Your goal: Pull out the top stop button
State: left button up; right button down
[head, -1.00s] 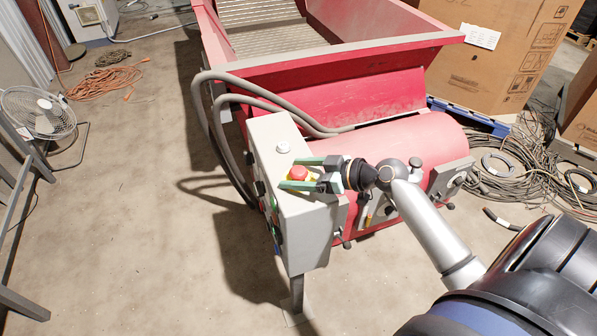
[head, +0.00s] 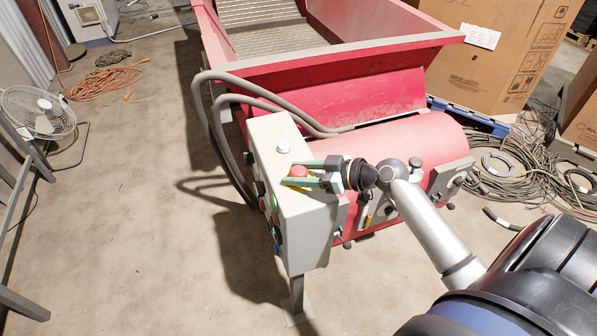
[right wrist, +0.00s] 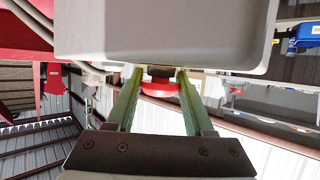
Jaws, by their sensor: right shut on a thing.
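The top stop button (head: 299,171) is a red mushroom head on a yellow base, on the top face of the grey control box (head: 308,216). My right gripper (head: 299,173) reaches in from the right with its green fingers on either side of the button. It is shut on the red head. In the right wrist view the red button (right wrist: 159,86) sits between the two green fingertips, against the edge of the grey box (right wrist: 165,35). My left gripper is not in view.
Grey hoses (head: 222,98) run from the box to the red machine (head: 390,150). Cable coils (head: 500,170) lie at the right.

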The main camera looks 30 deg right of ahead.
jog(key=shift+r+p, duration=0.45)
jog(key=shift+r, duration=0.45)
jog(key=shift+w, duration=0.1)
jog(key=c, duration=0.6)
grip_release()
jog(key=o, duration=0.3)
jog(key=shift+f, duration=0.1)
